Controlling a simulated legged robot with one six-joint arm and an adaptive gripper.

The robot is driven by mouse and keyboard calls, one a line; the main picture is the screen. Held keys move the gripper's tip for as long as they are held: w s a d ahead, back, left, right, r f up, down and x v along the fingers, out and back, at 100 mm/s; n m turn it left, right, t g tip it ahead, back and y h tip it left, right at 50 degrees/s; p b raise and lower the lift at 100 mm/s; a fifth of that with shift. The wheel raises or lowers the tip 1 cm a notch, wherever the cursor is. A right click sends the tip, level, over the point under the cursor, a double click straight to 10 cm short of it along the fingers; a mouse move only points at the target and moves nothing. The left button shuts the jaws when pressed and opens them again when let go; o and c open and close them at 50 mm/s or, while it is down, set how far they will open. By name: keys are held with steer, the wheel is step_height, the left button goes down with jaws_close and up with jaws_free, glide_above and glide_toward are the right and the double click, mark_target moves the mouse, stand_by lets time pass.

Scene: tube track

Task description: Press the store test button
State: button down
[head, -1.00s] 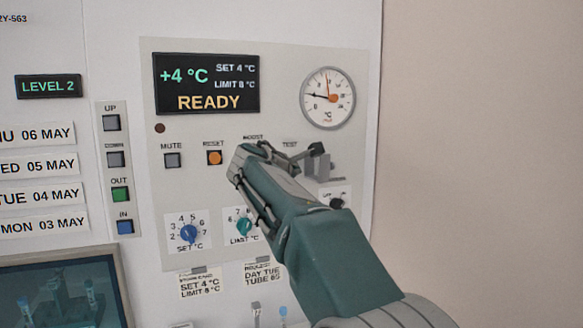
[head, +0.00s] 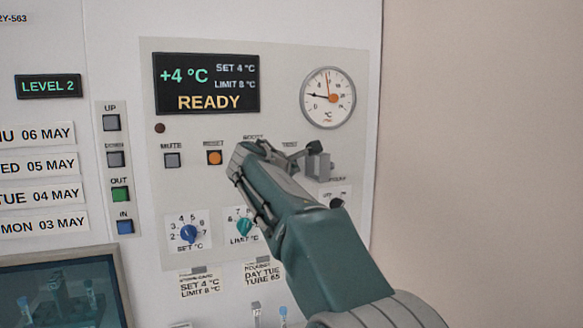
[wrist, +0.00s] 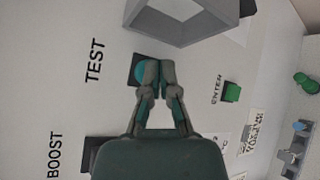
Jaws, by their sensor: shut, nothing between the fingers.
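My gripper (wrist: 153,67) is shut and empty. Its fingertips lie over the right part of the button and hide some of it; I cannot tell whether they touch it.
A grey open box-shaped guard (wrist: 181,18) stands out from the panel close to my fingertips. A green ENTER button (wrist: 232,92) is to the right. The orange RESET button (head: 214,158) and MUTE button (head: 172,160) are left of my arm. The display (head: 206,84) reads READY.

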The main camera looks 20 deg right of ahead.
steer(key=shift+w, duration=0.2)
stand_by(0.5)
steer(key=shift+s, duration=0.85)
steer(key=s, duration=0.5)
steer(key=shift+s, duration=0.1)
stand_by(0.6)
